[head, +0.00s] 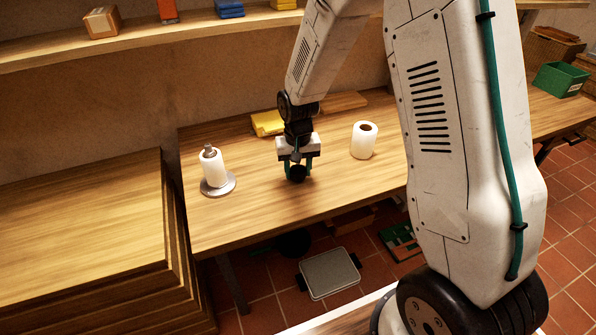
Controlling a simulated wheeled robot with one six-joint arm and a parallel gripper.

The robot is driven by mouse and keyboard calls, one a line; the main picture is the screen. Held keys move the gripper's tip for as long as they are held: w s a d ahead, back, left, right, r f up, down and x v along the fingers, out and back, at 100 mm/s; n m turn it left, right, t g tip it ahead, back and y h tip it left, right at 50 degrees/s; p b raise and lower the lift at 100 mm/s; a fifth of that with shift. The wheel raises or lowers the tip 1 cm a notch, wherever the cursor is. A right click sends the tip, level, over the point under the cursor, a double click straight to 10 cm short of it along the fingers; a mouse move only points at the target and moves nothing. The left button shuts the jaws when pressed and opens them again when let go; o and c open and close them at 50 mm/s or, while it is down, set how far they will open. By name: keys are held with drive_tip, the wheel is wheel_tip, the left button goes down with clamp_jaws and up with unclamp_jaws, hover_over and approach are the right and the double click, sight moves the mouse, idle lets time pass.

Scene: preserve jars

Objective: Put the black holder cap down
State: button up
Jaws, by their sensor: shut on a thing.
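My gripper (297,160) is over the middle of the wooden table and points down. It is shut on the black holder cap (297,173), a small dark round piece just below the fingers. I cannot tell whether the cap touches the table top. A paper roll holder (219,188) with a grey round base stands on the table to the left, with a white roll (213,169) upright on it and a grey post tip showing on top. Another white roll (363,141) stands upright on the table to the right of my gripper, with no holder visible.
The wooden table (330,193) is clear in front of my gripper. A yellow cloth (267,123) and a wooden board (344,102) lie behind it. Stacked boards (80,215) stand at the left. A shelf (140,42) runs above. A green crate (559,79) stands far right.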

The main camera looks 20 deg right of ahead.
sight(298, 170)
drive_tip(key=shift+f, duration=0.5)
drive_tip(key=shift+f, duration=0.15)
drive_tip(key=o, duration=1.1)
wheel_tip(298, 170, up, 12)
drive_tip(key=r, duration=0.1)
drive_tip(key=s+d+r, duration=0.1)
drive_tip(key=s+r, duration=0.6)
drive_tip(key=r, duration=0.1)
drive_tip(key=s+r, duration=0.2)
drive_tip(key=s, duration=0.5)
drive_tip(key=s+d+r+n, duration=0.1)
drive_tip(key=s+r, duration=0.2)
drive_tip(key=s, duration=0.5)
drive_tip(key=s+d+r+n+t, duration=0.1)
drive_tip(key=s+r, duration=0.1)
drive_tip(key=s, duration=0.6)
drive_tip(key=shift+s+r, duration=0.15)
drive_tip(key=shift+r, duration=0.05)
